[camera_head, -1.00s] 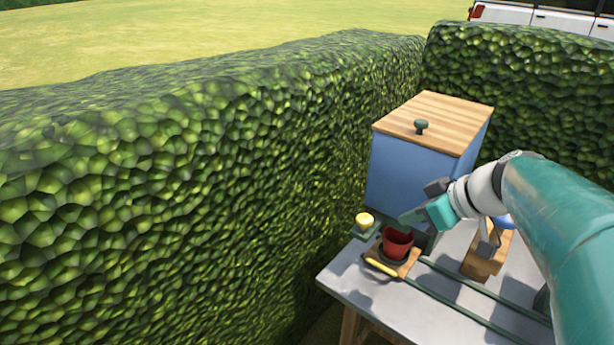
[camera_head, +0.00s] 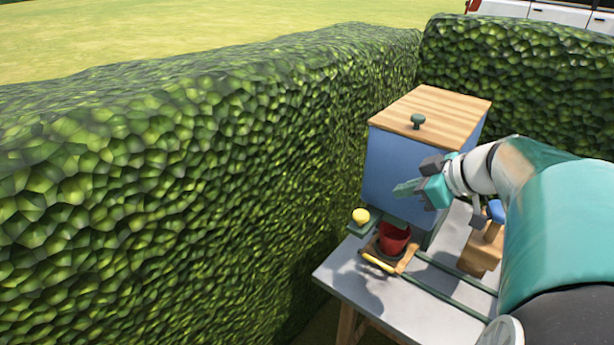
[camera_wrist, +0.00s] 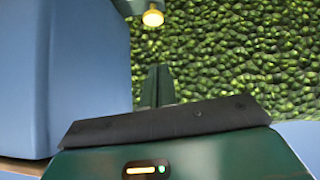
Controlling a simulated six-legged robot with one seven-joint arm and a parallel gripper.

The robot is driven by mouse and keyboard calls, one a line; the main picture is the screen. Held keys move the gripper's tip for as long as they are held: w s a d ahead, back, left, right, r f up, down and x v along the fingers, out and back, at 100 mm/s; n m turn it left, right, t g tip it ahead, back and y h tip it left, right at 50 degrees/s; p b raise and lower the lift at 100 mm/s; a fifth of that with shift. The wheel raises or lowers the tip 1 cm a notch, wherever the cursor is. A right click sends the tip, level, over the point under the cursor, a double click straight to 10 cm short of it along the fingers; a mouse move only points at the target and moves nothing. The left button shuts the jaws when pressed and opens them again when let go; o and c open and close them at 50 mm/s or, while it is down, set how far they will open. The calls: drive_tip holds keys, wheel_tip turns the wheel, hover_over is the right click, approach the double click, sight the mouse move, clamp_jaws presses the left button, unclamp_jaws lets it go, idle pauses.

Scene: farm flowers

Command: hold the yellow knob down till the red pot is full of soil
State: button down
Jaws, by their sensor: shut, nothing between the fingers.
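The yellow knob (camera_head: 361,216) sits on a green bracket at the lower left corner of the blue soil box (camera_head: 395,175). In the wrist view the knob (camera_wrist: 153,18) shows at the top, beyond my fingertips and apart from them. The red pot (camera_head: 393,238) stands upright on a small wooden carrier (camera_head: 372,252) below the box; its inside looks dark and I cannot tell how much soil it holds. My gripper (camera_head: 402,189) is shut and empty, in front of the box, above and to the right of the knob. The closed fingers (camera_wrist: 158,86) also show in the wrist view.
The grey table (camera_head: 345,285) carries green rails (camera_head: 455,287) running right from the carrier. A wooden block with a blue-topped piece (camera_head: 480,248) stands right of the box. A tall hedge (camera_head: 200,170) closes off the left and back. The table's front left is bare.

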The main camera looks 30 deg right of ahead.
hover_over(365, 219)
wheel_tip(365, 219, down, 7)
drive_tip(key=f, duration=0.2)
drive_tip(key=shift+s+d+f, duration=0.15)
drive_tip(key=shift+s+f, duration=0.2)
drive_tip(key=shift+f, duration=0.05)
drive_tip(key=shift+w+f, duration=0.1)
drive_tip(key=shift+f, duration=0.35)
wheel_tip(365, 219, down, 2)
drive_tip(key=shift+f, duration=0.35)
idle(1.8)
idle(0.8)
